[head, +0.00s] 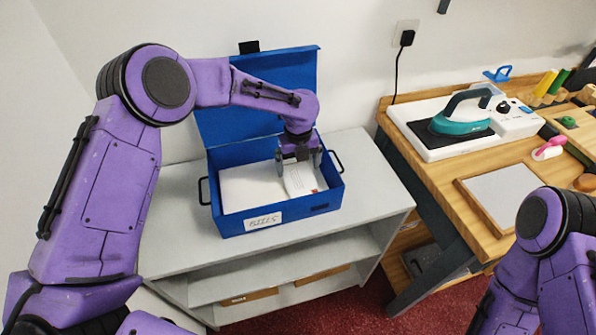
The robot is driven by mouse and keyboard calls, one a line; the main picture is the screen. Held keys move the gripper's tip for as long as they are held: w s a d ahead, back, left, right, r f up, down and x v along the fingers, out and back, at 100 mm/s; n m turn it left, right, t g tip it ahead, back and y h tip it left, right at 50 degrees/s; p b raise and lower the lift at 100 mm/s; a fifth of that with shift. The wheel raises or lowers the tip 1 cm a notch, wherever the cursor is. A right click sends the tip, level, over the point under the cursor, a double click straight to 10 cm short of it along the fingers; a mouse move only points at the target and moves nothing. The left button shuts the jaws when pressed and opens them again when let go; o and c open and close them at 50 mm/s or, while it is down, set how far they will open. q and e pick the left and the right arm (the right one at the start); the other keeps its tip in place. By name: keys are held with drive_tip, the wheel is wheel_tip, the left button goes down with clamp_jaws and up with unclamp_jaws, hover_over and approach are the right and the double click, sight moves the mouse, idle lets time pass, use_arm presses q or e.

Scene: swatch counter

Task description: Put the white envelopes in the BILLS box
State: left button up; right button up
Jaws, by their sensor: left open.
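The blue BILLS box (223,225) stands on the grey shelf unit with its lid up at the back and a "BILLS" label on its front. A white envelope (301,181) with a small red mark lies inside, at the right part of the box. White paper (248,188) covers the left part of the box floor; I cannot tell whether it is one envelope or several. My left gripper (298,165) reaches down into the box, open, with its fingers just above or beside the marked envelope. My right arm shows at the lower right, but its gripper is out of view.
The grey shelf top (170,240) is clear around the box. The box's raised lid (290,70) and side handles stick out. A wooden workbench (440,170) at the right holds a teal iron (463,118), a flat grey panel (500,196) and thread spools.

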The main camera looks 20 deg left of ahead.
sight(298, 174)
use_arm(q)
wheel_tip(298, 174, up, 9)
drive_tip(key=shift+b, duration=0.4)
drive_tip(key=shift+r, duration=0.15)
